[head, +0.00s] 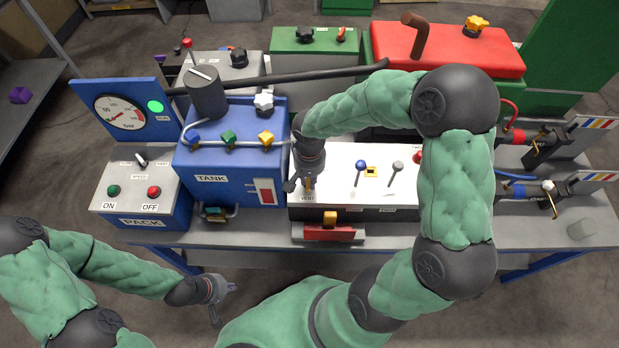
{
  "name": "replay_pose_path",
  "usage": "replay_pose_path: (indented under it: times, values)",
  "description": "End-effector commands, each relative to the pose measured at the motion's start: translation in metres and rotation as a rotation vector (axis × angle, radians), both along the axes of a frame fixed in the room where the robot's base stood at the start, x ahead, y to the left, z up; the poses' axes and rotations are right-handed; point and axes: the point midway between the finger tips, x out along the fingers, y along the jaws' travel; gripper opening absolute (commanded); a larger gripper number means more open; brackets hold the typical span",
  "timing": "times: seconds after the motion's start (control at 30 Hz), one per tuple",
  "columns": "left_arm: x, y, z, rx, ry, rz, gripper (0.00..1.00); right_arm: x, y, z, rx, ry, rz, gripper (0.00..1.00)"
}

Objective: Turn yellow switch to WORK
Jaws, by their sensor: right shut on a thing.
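The yellow switch (309,182) is on the white-topped panel (335,183), at its left end. The label VENT shows just in front of it. A WORK label cannot be made out, and my gripper hides part of the switch. My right gripper (307,184) points down over the switch and is shut on it. My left gripper (224,302) is open and empty, in front of the bench and low at the bottom of the view.
A blue-knobbed lever (361,166) and a grey-knobbed lever (397,167) stand right of the switch. The blue TANK box (218,165) with coloured valves is close on the left. A red tray-like part (330,233) is in front.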

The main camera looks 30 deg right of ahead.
Motion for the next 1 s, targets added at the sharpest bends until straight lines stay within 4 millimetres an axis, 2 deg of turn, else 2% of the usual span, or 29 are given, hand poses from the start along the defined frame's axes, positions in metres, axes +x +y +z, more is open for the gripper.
replay_pose_path:
  times: [0.37, 1.0]
  values:
    - [0.000, 0.000, 0.010, 0.000, 0.000, 0.000, 0.00, 0.000, -0.002, 0.001, 0.001, 0.003, 0.221, 0.00]
    - [0.000, 0.000, 0.037, 0.000, 0.000, 0.000, 0.00, 0.002, -0.005, 0.001, 0.002, 0.003, 0.829, 0.00]
